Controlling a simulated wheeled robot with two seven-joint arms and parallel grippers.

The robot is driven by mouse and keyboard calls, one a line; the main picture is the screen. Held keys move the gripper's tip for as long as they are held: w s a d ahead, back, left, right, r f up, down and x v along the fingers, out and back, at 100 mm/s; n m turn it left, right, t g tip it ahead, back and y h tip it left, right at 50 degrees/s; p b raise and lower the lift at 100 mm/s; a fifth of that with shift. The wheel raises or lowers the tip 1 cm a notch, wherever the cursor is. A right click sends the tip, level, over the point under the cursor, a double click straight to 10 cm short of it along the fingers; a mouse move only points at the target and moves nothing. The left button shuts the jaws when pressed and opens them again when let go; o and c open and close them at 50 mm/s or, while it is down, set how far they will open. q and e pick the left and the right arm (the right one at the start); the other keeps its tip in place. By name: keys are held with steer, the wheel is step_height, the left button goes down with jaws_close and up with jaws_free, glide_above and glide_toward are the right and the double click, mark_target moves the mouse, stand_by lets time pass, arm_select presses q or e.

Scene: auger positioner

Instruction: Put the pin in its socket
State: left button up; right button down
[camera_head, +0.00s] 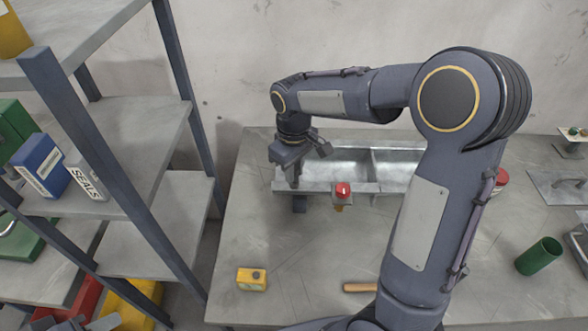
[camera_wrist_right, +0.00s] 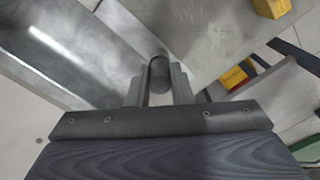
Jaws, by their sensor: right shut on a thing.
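In the head view the pin cannot be told apart from the fingers. A red-topped fitting (camera_head: 342,190) is at the trough's front, to the right. Dark and grey parts at the bottom left edge may be my left gripper (camera_head: 88,324), mostly cut off.
The trough (camera_head: 325,187) has a divider and raised walls. A yellow block (camera_head: 251,279) with a dark spot, a wooden handle (camera_head: 360,287) and a green cup (camera_head: 539,256) are on the grey table (camera_head: 300,250). Shelves (camera_head: 140,130) stand left. The table's front left is mostly clear.

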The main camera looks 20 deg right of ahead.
steer(key=c, duration=1.3)
jaws_free()
steer(key=shift+f, duration=0.1)
step_height(320, 180, up, 11)
steer(key=s+d+m+t+y, duration=0.2)
steer(key=s+m+t+y, duration=0.1)
steer(key=s, duration=1)
steer(key=s+a+f+m+t, duration=0.2)
steer(key=s+f, duration=0.3)
steer(key=s, duration=0.3)
steer(key=shift+s+a+f+m+t+y, duration=0.35)
steer(key=shift+a+m, duration=0.2)
steer(key=shift+m, duration=0.25)
steer(key=shift+f, duration=0.1)
